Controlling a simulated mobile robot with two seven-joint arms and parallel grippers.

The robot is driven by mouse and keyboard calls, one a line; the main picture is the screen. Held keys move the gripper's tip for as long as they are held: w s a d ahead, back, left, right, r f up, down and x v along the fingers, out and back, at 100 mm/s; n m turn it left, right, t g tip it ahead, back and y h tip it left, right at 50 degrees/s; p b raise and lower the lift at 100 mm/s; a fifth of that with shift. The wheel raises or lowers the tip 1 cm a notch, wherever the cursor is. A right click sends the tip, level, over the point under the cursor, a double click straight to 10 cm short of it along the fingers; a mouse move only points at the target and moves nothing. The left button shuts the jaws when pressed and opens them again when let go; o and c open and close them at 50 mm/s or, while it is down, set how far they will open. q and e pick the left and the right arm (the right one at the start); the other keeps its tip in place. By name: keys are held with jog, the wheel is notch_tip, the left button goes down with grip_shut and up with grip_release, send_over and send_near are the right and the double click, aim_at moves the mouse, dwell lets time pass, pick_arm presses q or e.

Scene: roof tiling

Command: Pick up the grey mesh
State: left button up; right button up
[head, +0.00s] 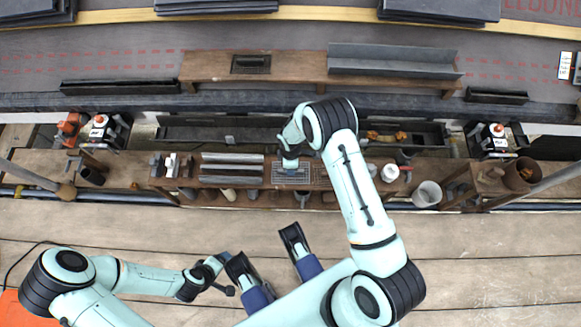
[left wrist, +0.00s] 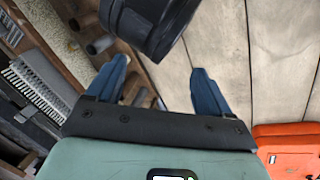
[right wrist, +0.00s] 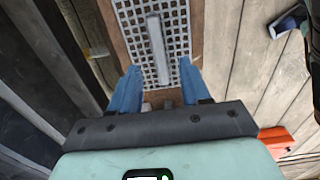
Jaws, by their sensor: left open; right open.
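The grey mesh (head: 291,177) lies on the long wooden plank bench in the middle of the head view. In the right wrist view, the mesh (right wrist: 186,45) is a flat grid of square holes with a grey bar along its middle. My right gripper (right wrist: 160,72) is open and empty, above the near end of the mesh, its fingers on either side. In the head view, the right gripper (head: 290,161) partly covers the mesh. My left gripper (left wrist: 160,70) is open and empty, held low left of centre in the head view (head: 226,274), away from the bench.
Long grey strips (head: 232,168) lie just left of the mesh on the bench. A white bucket (head: 427,194) and a white cup (head: 390,172) stand to its right. A raised wooden plank (head: 290,68) stands behind. Bare floorboards (head: 480,245) lie in front.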

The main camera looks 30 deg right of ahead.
notch_tip(320, 180, down, 5)
jog(key=shift+f+b, duration=0.1)
jog(key=shift+b, duration=0.65)
pick_arm(q)
jog(key=shift+w+a+f+t, duration=0.15)
jog(key=shift+w+a+f, duration=0.15)
jog(key=shift+w+f, duration=0.25)
jog(key=shift+w+a+f+t, duration=0.15)
jog(key=shift+w+a+f, duration=0.15)
jog(key=shift+w, duration=0.3)
pick_arm(e)
grip_shut()
